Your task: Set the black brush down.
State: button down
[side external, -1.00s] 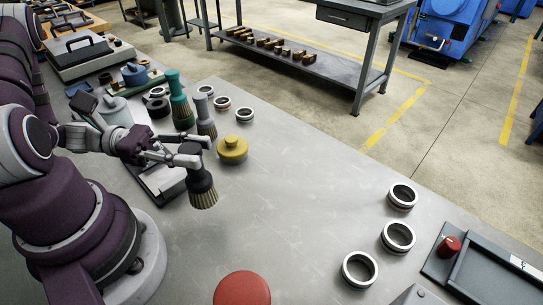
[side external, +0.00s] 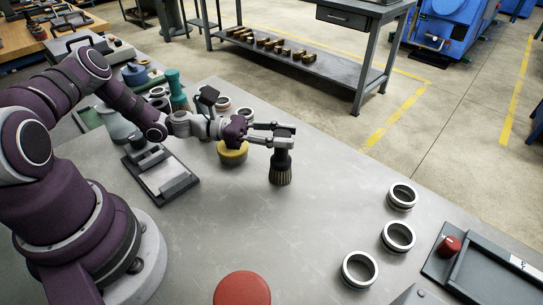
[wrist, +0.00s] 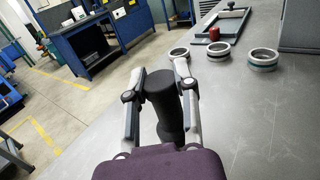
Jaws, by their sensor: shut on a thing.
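The black brush (side external: 281,165) is upright, with its dark handle up and its tan bristles pointing down. My gripper (side external: 277,131) is shut on the upper part of its handle. The bristle tips look at or just above the grey tabletop; I cannot tell whether they touch. In the wrist view the black brush (wrist: 164,100) stands between the two fingers of my gripper (wrist: 161,82), and its bristles are hidden there.
Three metal rings (side external: 398,236) lie to the right, near a tray with a red knob (side external: 449,245). A yellow lidded pot (side external: 233,153) is left of the brush, under my arm. A red disc (side external: 242,289) lies in front. The tabletop around the brush is clear.

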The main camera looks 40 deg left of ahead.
jog(key=c, duration=0.8)
grip_release()
jog(key=shift+c, duration=0.2)
jog(key=v, duration=0.7)
jog(key=s+r+m+g+y, duration=0.2)
jog(key=s+r+m+y, duration=0.4)
jog(key=m, duration=0.6)
jog(key=s+r+m+g+y, duration=0.2)
jog(key=s+r+m+y, duration=0.3)
jog(key=m+y, duration=0.4)
jog(key=shift+s+r+m, duration=0.4)
jog(key=shift+r+m, duration=0.35)
jog(key=shift+m, duration=1.15)
